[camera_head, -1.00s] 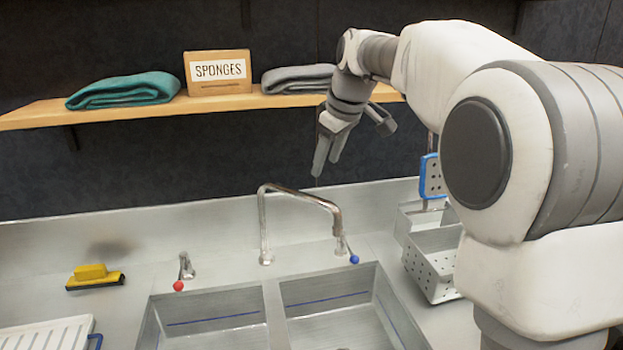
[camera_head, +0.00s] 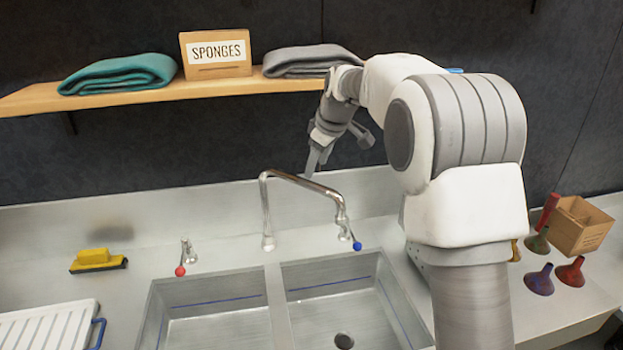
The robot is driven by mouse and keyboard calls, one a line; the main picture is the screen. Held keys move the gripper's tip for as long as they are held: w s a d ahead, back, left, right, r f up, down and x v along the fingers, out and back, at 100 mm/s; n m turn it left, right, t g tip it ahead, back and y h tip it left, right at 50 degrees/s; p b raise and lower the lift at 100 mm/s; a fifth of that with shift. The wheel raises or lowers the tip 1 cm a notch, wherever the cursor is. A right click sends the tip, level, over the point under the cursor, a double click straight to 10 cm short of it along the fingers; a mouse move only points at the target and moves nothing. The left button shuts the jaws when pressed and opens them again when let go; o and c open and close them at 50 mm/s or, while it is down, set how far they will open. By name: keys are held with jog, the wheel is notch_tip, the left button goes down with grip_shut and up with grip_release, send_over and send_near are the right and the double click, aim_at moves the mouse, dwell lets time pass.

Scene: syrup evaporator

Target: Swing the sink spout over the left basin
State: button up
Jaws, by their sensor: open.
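The chrome sink spout (camera_head: 305,184) rises from its post between the two basins and points to the right. Its outlet hangs over the back edge of the right basin (camera_head: 345,297), beside the blue-knobbed tap (camera_head: 357,245). The left basin (camera_head: 212,302) has no spout over it. The red-knobbed tap (camera_head: 181,270) stands behind the left basin. My gripper (camera_head: 315,170) is open and empty, pointing down just behind and above the spout's horizontal tube. I cannot tell whether a finger touches the tube.
A shelf (camera_head: 160,96) behind holds folded cloths and a sponges box (camera_head: 216,54). A yellow brush (camera_head: 97,260) and a white drainboard (camera_head: 45,325) lie on the left. Several coloured funnels and a wooden box (camera_head: 580,226) stand on the right counter.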

aim_at(311, 183)
jog(key=p+x, duration=0.1)
jog(key=x, duration=0.6)
jog(key=shift+w+f, duration=0.1)
jog(key=shift+f, duration=0.05)
grip_shut()
dwell(1.2)
